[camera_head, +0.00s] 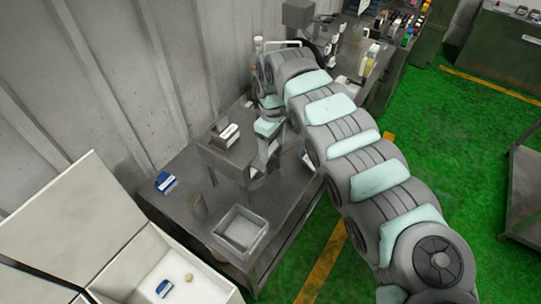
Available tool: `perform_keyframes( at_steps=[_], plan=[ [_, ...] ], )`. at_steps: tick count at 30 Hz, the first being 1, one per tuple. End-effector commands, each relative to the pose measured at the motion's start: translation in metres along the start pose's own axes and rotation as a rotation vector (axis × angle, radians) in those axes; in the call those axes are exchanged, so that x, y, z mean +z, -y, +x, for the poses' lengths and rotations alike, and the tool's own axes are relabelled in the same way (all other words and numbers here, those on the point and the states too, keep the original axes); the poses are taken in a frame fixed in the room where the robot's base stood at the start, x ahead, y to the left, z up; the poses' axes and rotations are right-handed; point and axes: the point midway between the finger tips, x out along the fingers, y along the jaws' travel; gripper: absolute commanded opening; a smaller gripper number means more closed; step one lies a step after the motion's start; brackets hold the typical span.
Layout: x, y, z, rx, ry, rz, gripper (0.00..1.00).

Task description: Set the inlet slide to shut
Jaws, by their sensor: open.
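My arm comes in from the lower right and bends down over the metal bench (180,212). My gripper (257,181) points down at the right side of a grey raised stand (217,158). It is open, but its fingers are small and partly hidden, and I cannot tell whether it touches anything. A small white and dark block (228,134) sits on top of the stand. I cannot make out the inlet slide or its setting; the arm hides part of the bench behind it.
A grey open tray (262,236) and a small dark cylinder (198,206) stand on the bench. A blue and white item (165,182) lies at its left. An open white box (205,293) is at the lower left. Bottles crowd the far bench.

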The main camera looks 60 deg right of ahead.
Motion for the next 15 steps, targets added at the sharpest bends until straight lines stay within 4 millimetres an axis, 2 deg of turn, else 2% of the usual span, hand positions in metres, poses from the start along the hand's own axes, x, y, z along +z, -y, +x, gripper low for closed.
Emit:
perform_keyframes(
  at_steps=[9,15],
  plan=[
    [-0.003,0.002,0.059,-0.003,-0.005,-0.001,0.71],
    [-0.003,0.001,0.076,0.0,-0.005,-0.001,0.71]
  ],
)
